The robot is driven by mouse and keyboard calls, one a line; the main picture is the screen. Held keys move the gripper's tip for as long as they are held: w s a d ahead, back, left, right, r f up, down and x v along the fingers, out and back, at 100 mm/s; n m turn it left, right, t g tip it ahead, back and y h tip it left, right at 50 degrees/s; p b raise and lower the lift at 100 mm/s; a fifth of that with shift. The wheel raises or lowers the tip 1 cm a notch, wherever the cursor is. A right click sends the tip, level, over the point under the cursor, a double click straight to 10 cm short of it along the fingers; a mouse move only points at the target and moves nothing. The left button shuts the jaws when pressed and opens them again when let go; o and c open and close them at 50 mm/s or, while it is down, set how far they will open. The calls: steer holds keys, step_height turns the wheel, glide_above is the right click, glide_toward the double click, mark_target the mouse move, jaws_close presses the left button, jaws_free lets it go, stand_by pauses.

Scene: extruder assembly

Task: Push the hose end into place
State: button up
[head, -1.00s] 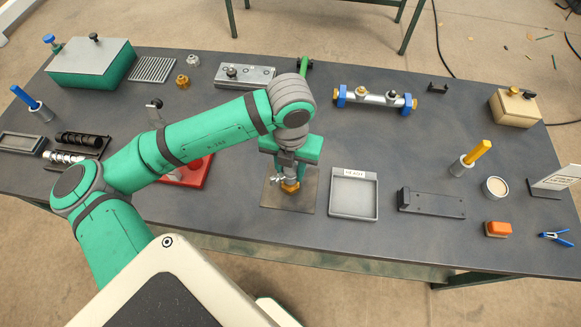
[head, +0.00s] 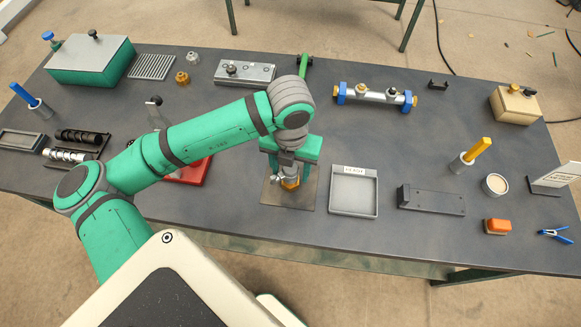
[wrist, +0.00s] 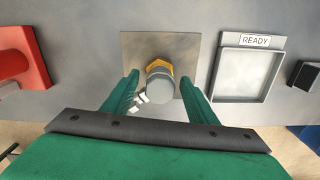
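A dark grey cylinder (wrist: 160,88), which may be the hose end, stands over an orange-brass hex fitting (wrist: 158,65) on a square metal plate (wrist: 196,52). Pale wing-shaped tabs (wrist: 140,98) show at its lower left. In the head view the brass fitting (head: 290,184) sits below my gripper, on the plate (head: 303,198). My gripper (wrist: 158,80) points down, with one green finger on each side of the cylinder. Visible gaps separate the fingers from it. The joint between cylinder and fitting is mostly hidden, so I cannot tell how deep it sits.
A grey tray marked READY (head: 352,193) lies right of the plate, then a dark block (head: 432,201). A red base (head: 190,173) is to the left, partly under my arm. A tube with blue clamps (head: 378,97) lies behind. Bare table is in front of the plate.

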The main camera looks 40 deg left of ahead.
step_height(320, 180, up, 11)
steer(key=shift+f, duration=0.1)
stand_by(0.5)
